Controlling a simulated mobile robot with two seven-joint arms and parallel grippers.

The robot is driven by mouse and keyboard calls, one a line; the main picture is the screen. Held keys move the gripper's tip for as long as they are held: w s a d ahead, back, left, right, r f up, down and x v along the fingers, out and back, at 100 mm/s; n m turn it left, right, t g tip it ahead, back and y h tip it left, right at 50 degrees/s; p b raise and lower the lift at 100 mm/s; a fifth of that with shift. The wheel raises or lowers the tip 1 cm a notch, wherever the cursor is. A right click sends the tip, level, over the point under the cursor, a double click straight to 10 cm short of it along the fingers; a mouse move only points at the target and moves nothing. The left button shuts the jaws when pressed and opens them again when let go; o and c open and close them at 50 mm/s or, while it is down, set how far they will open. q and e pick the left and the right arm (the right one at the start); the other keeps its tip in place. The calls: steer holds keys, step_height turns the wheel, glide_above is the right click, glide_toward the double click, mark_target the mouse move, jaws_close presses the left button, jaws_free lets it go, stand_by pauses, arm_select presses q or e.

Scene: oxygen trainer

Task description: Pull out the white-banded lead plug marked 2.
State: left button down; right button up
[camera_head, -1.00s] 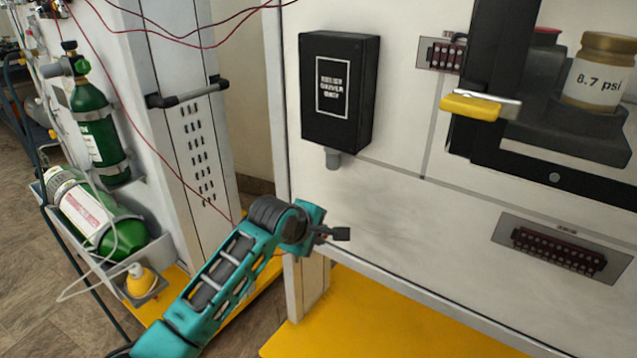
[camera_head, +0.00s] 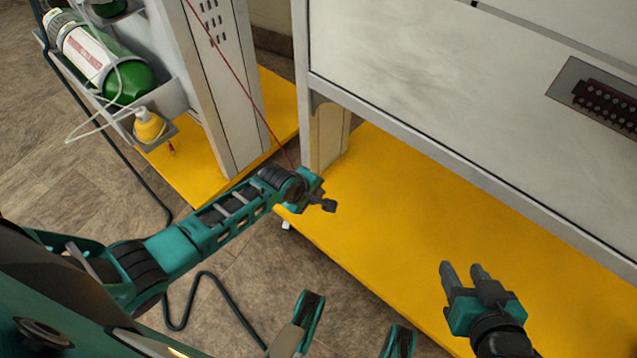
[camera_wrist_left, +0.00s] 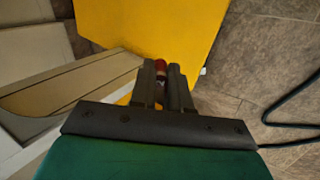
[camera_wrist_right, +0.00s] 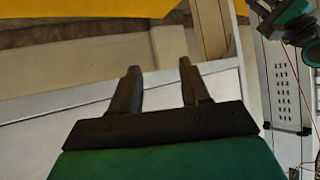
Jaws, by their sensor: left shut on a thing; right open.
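My left gripper (camera_head: 327,204) is shut, low over the floor by the yellow base. In the left wrist view its fingers (camera_wrist_left: 167,82) are shut on a small red plug (camera_wrist_left: 160,65), with a pale band between the fingers. No number can be read on it. A thin red lead (camera_head: 235,75) runs down from the top left towards this gripper. My right gripper (camera_head: 463,270) is open and empty above the yellow base. Its two fingers stand apart in the right wrist view (camera_wrist_right: 160,85).
A white cabinet panel (camera_head: 400,65) with a dark terminal strip (camera_head: 605,103) stands behind. Below is a yellow base (camera_head: 400,210). At left are a green cylinder (camera_head: 130,80), a yellow bottle (camera_head: 148,127) and a dark hose (camera_head: 135,185).

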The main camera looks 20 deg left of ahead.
arm_select(q)
steer(key=c, duration=1)
jaws_free()
steer(key=shift+r, duration=0.1)
steer(key=shift+s+r+p, duration=0.15)
steer(key=shift+r+p, duration=0.15)
steer(key=p+v, duration=0.6)
steer(key=v, duration=0.6)
steer(key=shift+s+a+p, duration=0.1)
steer(key=shift+p, duration=0.25)
arm_select(e)
steer(key=shift+h, duration=0.3)
steer(key=r, duration=0.3)
steer(key=d+r, duration=0.1)
steer(key=r, duration=0.1)
steer(key=shift+s+d, duration=0.1)
steer(key=shift+s, duration=0.15)
